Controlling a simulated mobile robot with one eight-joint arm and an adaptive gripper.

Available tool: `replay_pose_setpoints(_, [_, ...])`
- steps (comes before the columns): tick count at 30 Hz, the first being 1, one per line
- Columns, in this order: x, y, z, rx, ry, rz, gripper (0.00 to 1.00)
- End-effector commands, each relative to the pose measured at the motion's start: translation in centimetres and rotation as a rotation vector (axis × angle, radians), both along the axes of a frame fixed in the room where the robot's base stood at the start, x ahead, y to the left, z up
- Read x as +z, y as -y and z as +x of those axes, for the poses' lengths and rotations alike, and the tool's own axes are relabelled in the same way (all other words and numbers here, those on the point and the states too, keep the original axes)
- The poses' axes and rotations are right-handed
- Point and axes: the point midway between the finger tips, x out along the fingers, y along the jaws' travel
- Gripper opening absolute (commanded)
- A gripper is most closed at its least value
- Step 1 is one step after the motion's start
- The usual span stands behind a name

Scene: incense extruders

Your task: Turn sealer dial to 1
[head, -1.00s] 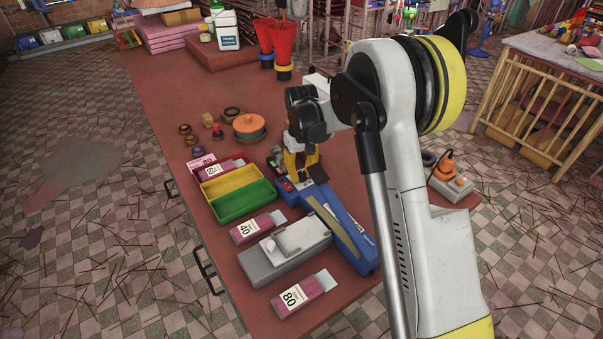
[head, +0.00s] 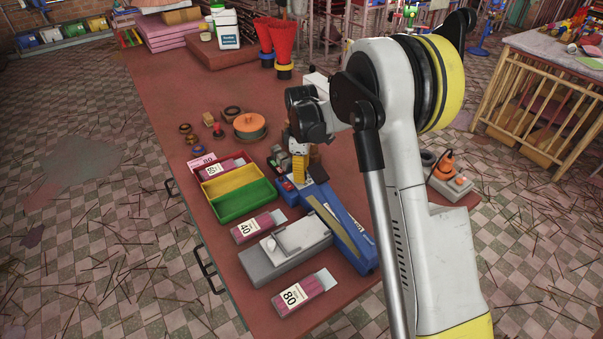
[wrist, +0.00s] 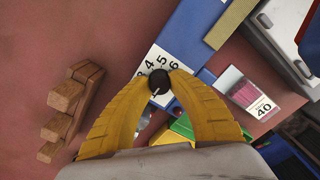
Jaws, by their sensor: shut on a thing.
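The blue sealer (head: 350,238) lies on the red-brown table; its blue body also shows in the wrist view (wrist: 192,35). Its dial (wrist: 159,80) is a small round black knob on a white number plate (wrist: 153,62). I can read 4, 5 and 6 around the knob's far side; lower numbers are covered or unclear. A white pointer mark on the knob faces down and slightly left in the wrist view. My gripper (wrist: 160,82) has its yellow fingertips closed on both sides of the knob. In the head view my gripper (head: 300,172) is over the sealer's far end, hiding the dial.
A stepped wooden block (wrist: 72,112) stands beside the sealer. A tray with red, yellow and green sections (head: 247,203), a pack marked 40 (head: 252,228), a grey device (head: 268,264) and a pack marked 80 (head: 300,296) sit nearby.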

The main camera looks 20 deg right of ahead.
Motion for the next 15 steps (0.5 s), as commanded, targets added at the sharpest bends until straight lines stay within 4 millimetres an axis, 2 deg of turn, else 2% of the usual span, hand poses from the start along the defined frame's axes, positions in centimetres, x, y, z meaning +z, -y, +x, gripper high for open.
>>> replay_pose_setpoints(6, [-0.02, -0.05, -0.01, 0.114, 0.000, 0.001, 0.00])
replay_pose_setpoints(15, [-0.02, -0.06, -0.03, 0.182, 0.000, 0.001, 0.00])
